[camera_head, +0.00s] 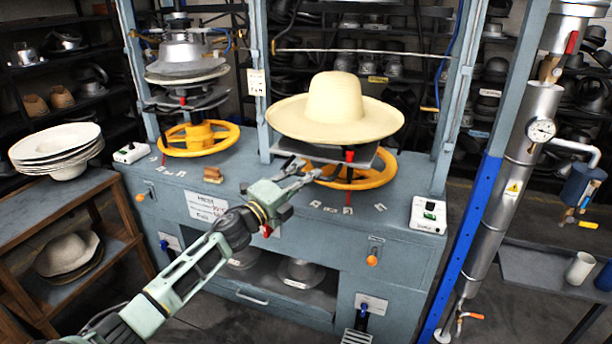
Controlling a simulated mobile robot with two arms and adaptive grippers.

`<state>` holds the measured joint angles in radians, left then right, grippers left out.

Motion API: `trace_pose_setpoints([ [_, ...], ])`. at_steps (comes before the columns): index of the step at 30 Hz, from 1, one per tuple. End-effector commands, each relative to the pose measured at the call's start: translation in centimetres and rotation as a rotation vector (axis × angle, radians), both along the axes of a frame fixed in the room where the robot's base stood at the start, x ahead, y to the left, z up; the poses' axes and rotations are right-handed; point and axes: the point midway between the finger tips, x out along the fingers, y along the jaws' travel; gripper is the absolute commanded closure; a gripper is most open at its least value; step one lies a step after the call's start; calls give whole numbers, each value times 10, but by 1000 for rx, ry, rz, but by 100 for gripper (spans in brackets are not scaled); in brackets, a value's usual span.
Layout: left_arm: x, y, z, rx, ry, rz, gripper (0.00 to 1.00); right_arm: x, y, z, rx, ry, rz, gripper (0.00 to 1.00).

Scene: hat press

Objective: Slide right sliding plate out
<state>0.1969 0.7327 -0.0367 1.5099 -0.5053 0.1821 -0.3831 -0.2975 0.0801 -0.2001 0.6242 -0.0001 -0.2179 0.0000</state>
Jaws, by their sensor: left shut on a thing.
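The right sliding plate (368,162) is a dark flat plate under the wide cream hat (334,108) on the right press. A small red handle (349,157) shows at the plate's front. A yellow handwheel (372,178) lies just below the plate. My left gripper (308,169) reaches in from the lower left, with its fingers at the plate's front left edge, left of the red handle. It is shut on the plate's edge there; the exact contact is small and partly hidden by the fingers. My right gripper is not in view.
The left press (187,62) has its own yellow wheel (200,138). Blue-grey posts (448,110) frame the right press. A control box (428,214) sits on the cabinet's right end. Stacked pale hats (58,142) lie on a left shelf. A steel pipe (515,150) stands at the right.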

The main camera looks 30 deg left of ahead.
Motion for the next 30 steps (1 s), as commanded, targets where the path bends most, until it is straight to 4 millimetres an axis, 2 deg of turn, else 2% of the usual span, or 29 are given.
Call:
trace_pose_setpoints([
  [1,-1,-1,-5,7,7,-1,100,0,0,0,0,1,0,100],
  [8,-1,-2,-6,7,9,-3,100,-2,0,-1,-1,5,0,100],
  [9,-1,-2,-7,6,9,-3,88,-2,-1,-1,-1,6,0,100],
  [15,-1,-2,-5,4,8,-3,71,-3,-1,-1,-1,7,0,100],
  [25,-2,-1,-4,1,5,-3,71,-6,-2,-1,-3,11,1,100],
  [30,-18,2,-8,1,7,-3,71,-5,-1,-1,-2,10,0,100],
])
